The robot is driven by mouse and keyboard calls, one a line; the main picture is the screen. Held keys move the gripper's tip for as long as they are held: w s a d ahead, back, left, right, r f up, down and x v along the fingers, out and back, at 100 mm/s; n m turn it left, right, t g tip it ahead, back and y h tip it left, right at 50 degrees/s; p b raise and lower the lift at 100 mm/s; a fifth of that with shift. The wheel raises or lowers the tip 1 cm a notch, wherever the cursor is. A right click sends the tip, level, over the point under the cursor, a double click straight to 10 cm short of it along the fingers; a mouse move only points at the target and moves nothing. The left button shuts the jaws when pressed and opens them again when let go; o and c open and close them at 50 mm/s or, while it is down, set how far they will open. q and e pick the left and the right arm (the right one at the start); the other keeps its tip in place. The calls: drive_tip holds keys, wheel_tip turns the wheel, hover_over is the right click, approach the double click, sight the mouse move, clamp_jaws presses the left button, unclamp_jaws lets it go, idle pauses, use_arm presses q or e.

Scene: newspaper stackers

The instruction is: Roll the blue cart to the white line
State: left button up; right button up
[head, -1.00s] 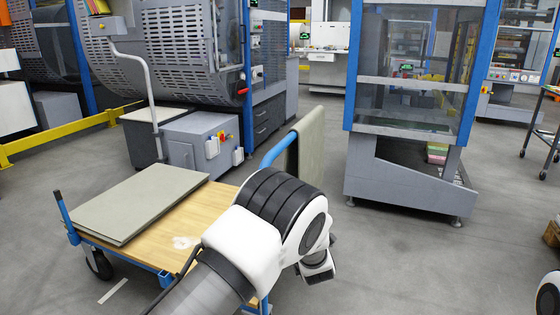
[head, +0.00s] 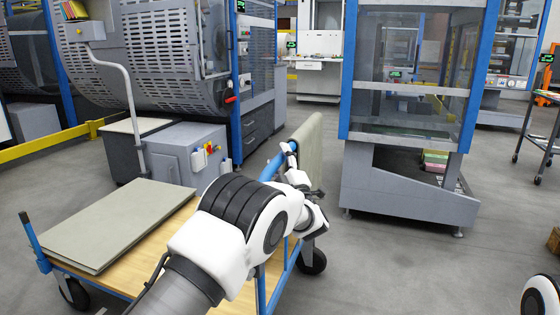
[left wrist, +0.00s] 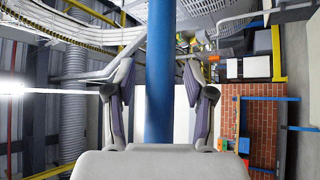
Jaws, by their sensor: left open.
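The blue cart (head: 145,254) has a pale wooden deck, a blue frame and dark wheels, and stands at lower left in the head view. A flat grey-green stack (head: 115,222) lies on its deck. The blue push handle (head: 274,163) rises at the right end, where a grey-green sheet (head: 309,145) stands upright. My left gripper (head: 303,172) is at this handle. In the left wrist view, a blue bar (left wrist: 160,70) runs between the fingers of my left gripper (left wrist: 160,78), which are open with gaps on both sides. I cannot make out the white line clearly now.
A grey machine cabinet with blue posts (head: 408,185) stands right of the cart. A large grey press (head: 180,60) and a low grey box (head: 185,155) stand behind it. A yellow rail (head: 45,142) is at left.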

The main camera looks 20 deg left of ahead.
use_arm(q)
clamp_jaws()
drive_tip(key=shift+a, duration=0.15)
